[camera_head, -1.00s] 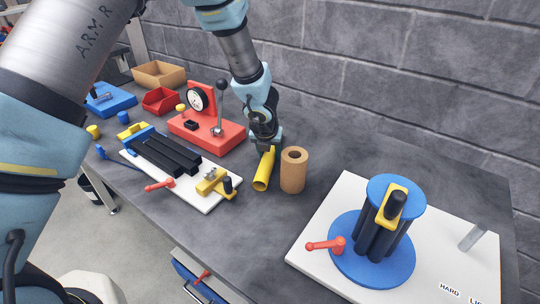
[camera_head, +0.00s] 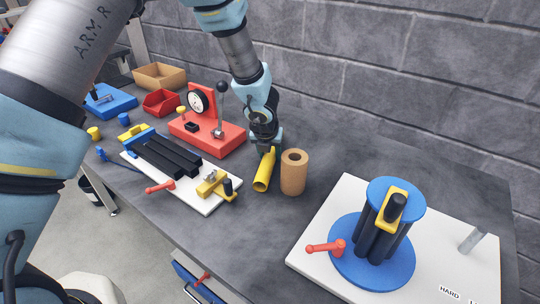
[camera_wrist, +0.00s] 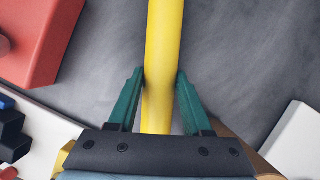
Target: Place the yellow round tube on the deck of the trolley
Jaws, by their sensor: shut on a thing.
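The yellow round tube (camera_head: 264,172) lies on the grey bench between the strip feed fixture and a tan cardboard cylinder. My gripper (camera_head: 265,147) is at the tube's far end, with the arm coming down from above. In the wrist view my gripper (camera_wrist: 160,100) has its two green fingers on either side of the yellow tube (camera_wrist: 164,45), shut on it. I cannot tell whether the tube is clear of the bench surface. No trolley deck can be made out for certain; a blue drawer-like unit (camera_head: 190,285) shows at the bottom edge.
The tan cylinder (camera_head: 293,173) stands upright close to the right of the tube. A red gauge stand (camera_head: 225,137) is left of my gripper. A white plate (camera_head: 345,190) with a blue reel (camera_head: 372,268) is at right. Bare bench lies in front of the tube.

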